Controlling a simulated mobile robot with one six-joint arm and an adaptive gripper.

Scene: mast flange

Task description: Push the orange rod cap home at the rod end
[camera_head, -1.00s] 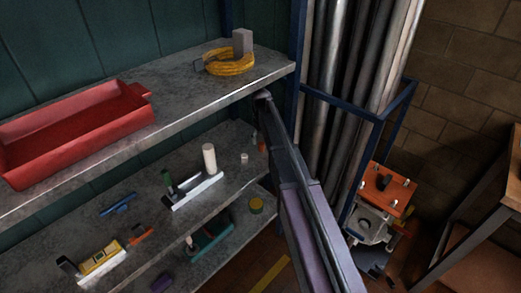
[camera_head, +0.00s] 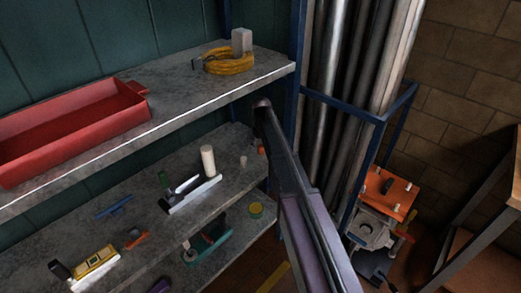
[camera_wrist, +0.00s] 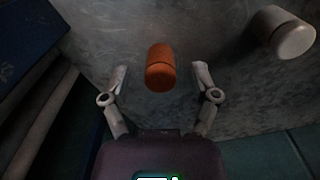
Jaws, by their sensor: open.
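The orange rod cap (camera_wrist: 160,68) shows in the wrist view as a short rounded cylinder with a seam around it near its lower end. A small orange patch beside my arm in the head view (camera_head: 261,149) looks like the same cap. My gripper (camera_wrist: 160,78) is open, with one finger on each side of the cap and gaps on both sides. Neither finger visibly touches it. I cannot make out the rod itself or how far the cap sits on it. In the head view my gripper is hidden behind my arm and the shelf.
A white cylinder (camera_wrist: 285,33) stands to the right of the cap in the wrist view. The middle shelf (camera_head: 225,188) holds several tools. A red tray (camera_head: 75,130) and a yellow coil (camera_head: 229,62) lie on the shelf above. Blue rack posts and metal pipes (camera_head: 340,60) stand at the right.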

